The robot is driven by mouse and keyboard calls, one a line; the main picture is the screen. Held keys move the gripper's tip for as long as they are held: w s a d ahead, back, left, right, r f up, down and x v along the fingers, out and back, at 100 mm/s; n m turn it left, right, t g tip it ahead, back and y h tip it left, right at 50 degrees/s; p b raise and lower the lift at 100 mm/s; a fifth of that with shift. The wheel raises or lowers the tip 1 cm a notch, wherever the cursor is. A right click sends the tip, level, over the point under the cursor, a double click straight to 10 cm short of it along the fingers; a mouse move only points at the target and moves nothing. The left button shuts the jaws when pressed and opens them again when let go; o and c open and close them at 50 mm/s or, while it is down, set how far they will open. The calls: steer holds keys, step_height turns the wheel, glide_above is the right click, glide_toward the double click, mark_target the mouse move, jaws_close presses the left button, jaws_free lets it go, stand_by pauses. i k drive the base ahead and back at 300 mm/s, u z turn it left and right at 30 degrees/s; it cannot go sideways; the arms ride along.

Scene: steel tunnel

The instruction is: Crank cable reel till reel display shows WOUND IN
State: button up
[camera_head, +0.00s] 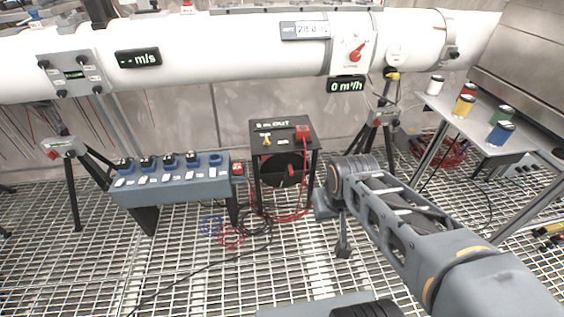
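The cable reel is a black box-like stand (253,150) on the grating floor, left of my arm. Its small display (272,124) reads about "8 m OUT"; the first character is hard to read. A dark round drum (275,172) sits inside the frame, with a red part (292,172), perhaps the crank handle, at its front right.
Red cable (308,185) runs down the reel's right side to loops on the floor. A blue-grey bench (175,185) stands close on the left. A white pipe (220,50) crosses above. A table with coloured cans (480,130) is at right. Grating before the reel holds loose cables.

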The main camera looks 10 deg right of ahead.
mark_target(287, 163)
steer(key=u, duration=0.45)
steer(key=k, duration=0.55)
steer(key=u, duration=0.95)
steer(key=i, duration=0.55)
steer(key=z, duration=0.65)
steer(key=i, duration=0.95)
steer(key=z, duration=0.95)
